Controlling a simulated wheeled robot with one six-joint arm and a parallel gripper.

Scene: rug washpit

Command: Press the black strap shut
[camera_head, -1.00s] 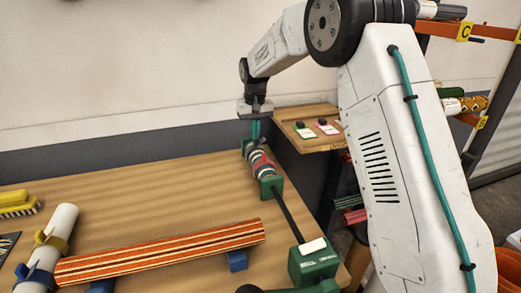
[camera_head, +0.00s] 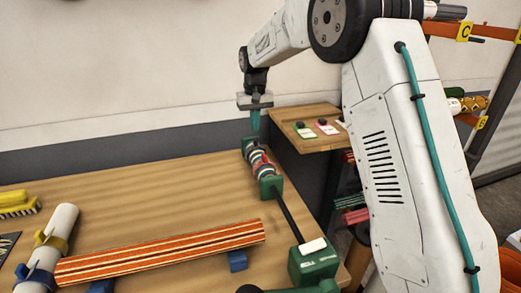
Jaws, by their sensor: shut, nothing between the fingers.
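A small red roll (camera_head: 259,160) with pale and dark bands around it lies between green end holders (camera_head: 271,186) near the table's right edge. The black strap is too small to single out among these bands, and I cannot tell whether it is shut. My gripper (camera_head: 255,135) points down with its teal fingers together, holding nothing. Its tips are at the far end of the roll's holder, apparently just above it. The picture does not settle whether they touch.
A striped orange roll (camera_head: 160,251) lies on blue supports in front. A white tube (camera_head: 60,228) and a yellow brush (camera_head: 17,202) are at left. A green box (camera_head: 313,262) with a dark rod stands in front. A wooden side shelf (camera_head: 305,140) is behind right. The table's middle is clear.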

